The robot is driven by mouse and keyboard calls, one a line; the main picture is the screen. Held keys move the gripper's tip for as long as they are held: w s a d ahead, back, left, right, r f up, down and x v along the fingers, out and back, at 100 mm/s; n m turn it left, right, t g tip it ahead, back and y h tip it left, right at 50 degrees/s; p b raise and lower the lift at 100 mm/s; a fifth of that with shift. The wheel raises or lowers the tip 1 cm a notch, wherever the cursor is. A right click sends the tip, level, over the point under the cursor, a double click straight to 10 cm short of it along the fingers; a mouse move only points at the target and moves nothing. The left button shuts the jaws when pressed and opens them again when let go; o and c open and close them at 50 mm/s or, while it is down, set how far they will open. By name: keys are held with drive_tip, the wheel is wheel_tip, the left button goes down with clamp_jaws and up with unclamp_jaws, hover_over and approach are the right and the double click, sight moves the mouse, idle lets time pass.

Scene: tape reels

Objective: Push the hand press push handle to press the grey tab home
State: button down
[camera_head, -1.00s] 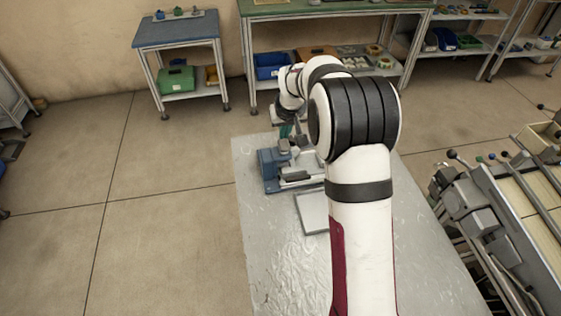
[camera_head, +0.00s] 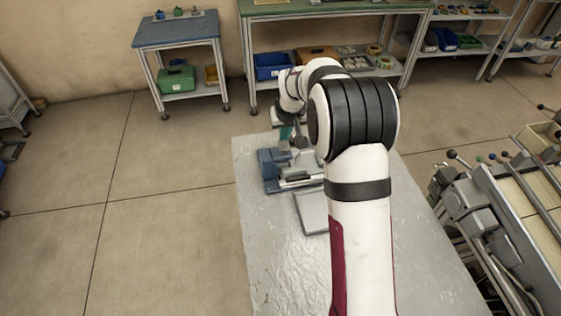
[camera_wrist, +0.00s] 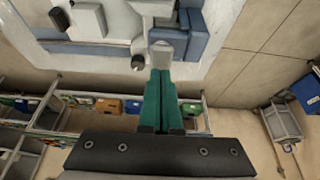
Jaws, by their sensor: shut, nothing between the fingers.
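The hand press, with blue body (camera_head: 270,158), stands at the far left part of the table, partly behind my arm. My gripper (camera_head: 285,133) is shut and empty above it. In the wrist view its green fingertips (camera_wrist: 162,72) point at a light grey pad, which looks like the push handle (camera_wrist: 162,48); they are at or very near it, and contact cannot be made out. The press's blue parts (camera_wrist: 193,35) lie right of the pad. A dark round knob (camera_wrist: 138,62) is just left of the fingertips. I cannot pick out the grey tab with certainty.
A flat grey plate (camera_head: 309,210) lies in front of the press. The near part of the pale table (camera_head: 275,265) is clear. A machine with levers (camera_head: 475,205) stands to the right. Benches with bins (camera_head: 272,66) are at the back.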

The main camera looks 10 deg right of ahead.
drive_tip(key=shift+f, duration=1.15)
idle(4.8)
drive_tip(key=shift+r, duration=3.55)
drive_tip(key=s+a+r+m+g, duration=0.1)
drive_tip(key=s+a+r, duration=0.15)
drive_tip(key=s, duration=0.75)
drive_tip(key=s+a+r+m+g, duration=0.15)
drive_tip(key=s+r, duration=0.25)
drive_tip(key=s, duration=0.7)
drive_tip(key=s+a+f+m+g+y, duration=0.1)
drive_tip(key=s, duration=0.9)
drive_tip(key=s+a+f+m+g, duration=0.1)
drive_tip(key=s+f+m, duration=0.1)
drive_tip(key=s, duration=0.8)
drive_tip(key=shift+s+a+f+y, duration=0.15)
drive_tip(key=shift+s+f+y, duration=0.15)
drive_tip(key=shift+y, duration=0.1)
